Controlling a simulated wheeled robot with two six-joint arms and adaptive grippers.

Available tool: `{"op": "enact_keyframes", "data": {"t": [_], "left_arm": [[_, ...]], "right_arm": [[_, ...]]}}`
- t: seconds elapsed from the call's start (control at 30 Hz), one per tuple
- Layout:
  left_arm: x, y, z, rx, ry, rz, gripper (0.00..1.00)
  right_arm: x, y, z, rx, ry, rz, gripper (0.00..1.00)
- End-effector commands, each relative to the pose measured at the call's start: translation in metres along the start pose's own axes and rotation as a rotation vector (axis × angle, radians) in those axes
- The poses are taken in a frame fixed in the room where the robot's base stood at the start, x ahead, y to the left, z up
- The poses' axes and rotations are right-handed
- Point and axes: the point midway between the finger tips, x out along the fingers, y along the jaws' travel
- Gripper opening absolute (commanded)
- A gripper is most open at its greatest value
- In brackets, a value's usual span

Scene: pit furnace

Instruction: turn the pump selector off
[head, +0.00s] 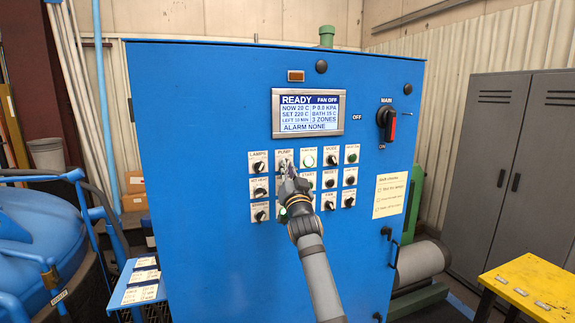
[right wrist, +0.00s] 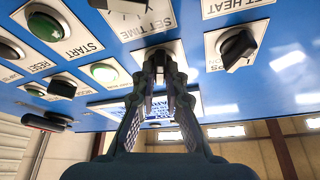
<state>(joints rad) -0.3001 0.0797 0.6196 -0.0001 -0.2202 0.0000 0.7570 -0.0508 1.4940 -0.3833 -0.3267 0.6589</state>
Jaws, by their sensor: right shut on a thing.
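The pump selector (head: 284,155) is a small dark knob on a white plate marked PUMP, in the top row of the blue cabinet's controls. My right gripper (head: 285,168) reaches up to it from below and hides most of the knob. In the right wrist view the right gripper (right wrist: 160,80) has its two fingers closed around the knob, in front of its white plate (right wrist: 178,47). The knob's pointer direction is hidden by the fingers. My left gripper is not in view.
Close beside are the LAMPS knob (head: 258,165), a green-lit button (head: 309,160) and further knobs below. The display (head: 307,112) reads READY and FAN OFF. The main switch (head: 387,122) is at right. A yellow table (head: 535,285) stands at the lower right.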

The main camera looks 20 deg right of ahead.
Motion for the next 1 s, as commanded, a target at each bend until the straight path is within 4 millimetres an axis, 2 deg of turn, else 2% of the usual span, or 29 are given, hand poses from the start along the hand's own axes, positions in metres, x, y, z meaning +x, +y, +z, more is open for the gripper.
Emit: {"op": "enact_keyframes", "data": {"t": [0.03, 0.1, 0.17, 0.27, 0.37, 0.5, 0.7, 1.0], "left_arm": [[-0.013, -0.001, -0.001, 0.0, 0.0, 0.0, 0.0], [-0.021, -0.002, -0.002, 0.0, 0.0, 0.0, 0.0], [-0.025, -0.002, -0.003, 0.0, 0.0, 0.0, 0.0], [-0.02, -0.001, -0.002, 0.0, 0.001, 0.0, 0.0], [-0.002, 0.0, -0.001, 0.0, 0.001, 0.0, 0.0], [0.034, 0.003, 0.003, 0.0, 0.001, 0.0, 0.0], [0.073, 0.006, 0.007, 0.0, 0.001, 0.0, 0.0], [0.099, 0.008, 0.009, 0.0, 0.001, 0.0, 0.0]], "right_arm": [[0.002, -0.001, -0.004, -0.035, -0.005, -0.012, 0.0], [0.002, 0.0, -0.004, -0.093, -0.005, -0.036, 0.0], [0.002, 0.001, -0.002, -0.143, -0.005, -0.057, 0.0], [0.0, 0.004, 0.002, -0.229, -0.003, -0.094, 0.0], [-0.003, 0.006, 0.006, -0.316, 0.001, -0.132, 0.0], [-0.004, 0.008, 0.009, -0.439, 0.004, -0.182, 0.0], [-0.003, 0.007, 0.006, -0.592, 0.003, -0.246, 0.0], [-0.001, 0.006, 0.002, -0.751, -0.001, -0.312, 0.0]]}}
